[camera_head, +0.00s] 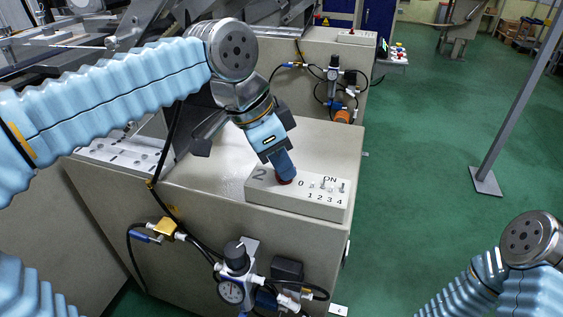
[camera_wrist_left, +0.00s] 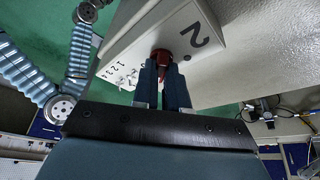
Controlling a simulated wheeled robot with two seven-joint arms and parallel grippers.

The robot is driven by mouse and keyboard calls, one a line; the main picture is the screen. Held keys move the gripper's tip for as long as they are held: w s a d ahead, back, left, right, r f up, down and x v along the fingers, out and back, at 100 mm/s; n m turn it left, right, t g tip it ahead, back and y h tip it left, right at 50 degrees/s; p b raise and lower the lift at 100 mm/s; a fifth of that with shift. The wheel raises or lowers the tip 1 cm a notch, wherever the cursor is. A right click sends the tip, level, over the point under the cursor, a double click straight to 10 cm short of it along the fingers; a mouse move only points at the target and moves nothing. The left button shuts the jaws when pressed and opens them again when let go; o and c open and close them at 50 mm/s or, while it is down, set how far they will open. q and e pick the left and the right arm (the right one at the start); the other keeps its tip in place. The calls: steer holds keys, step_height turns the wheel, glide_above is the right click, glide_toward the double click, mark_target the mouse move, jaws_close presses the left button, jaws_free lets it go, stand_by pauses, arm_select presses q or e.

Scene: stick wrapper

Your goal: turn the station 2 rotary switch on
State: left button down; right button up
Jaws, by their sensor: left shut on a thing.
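The station 2 switch box (camera_head: 310,204) is a pale panel marked 2, 0, ON and 1 to 4, on top of the beige machine cabinet. Its red rotary switch (camera_head: 284,181) is at the left part of the panel, mostly covered by my left gripper (camera_head: 284,176). In the left wrist view, the two blue fingers of this gripper (camera_wrist_left: 162,76) are shut on the red switch (camera_wrist_left: 161,56), beside the big 2 on the box (camera_wrist_left: 205,50). The switch's exact angle is hard to tell. My right arm shows at the lower right, but its gripper is out of frame.
Small toggle switches (camera_head: 326,185) stand on the panel right of the red switch. A pressure regulator with gauge (camera_head: 235,273) and hoses is on the cabinet front. Another machine stands behind. Green floor (camera_head: 430,150) is open at the right, with a grey post (camera_head: 515,105).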

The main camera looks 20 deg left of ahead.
arm_select(q)
steer(key=n+t+y, duration=0.1)
steer(key=n, duration=0.3)
steer(key=shift+s+d+n, duration=0.1)
steer(key=shift+n, duration=0.3)
steer(key=shift+d+n+t+y, duration=0.15)
steer(key=shift+n+y, duration=0.45)
steer(key=shift+n, duration=0.65)
steer(key=shift+a+n+t+y, duration=0.15)
steer(key=shift+n+y, duration=0.45)
steer(key=shift+n, duration=0.65)
steer(key=shift+d, duration=0.1)
steer(key=c, duration=1.2)
jaws_free()
steer(key=shift+o, duration=0.2)
steer(key=shift+r, duration=0.1)
steer(key=p+v, duration=0.2)
steer(key=v, duration=1.1)
steer(key=shift+s+r, duration=0.25)
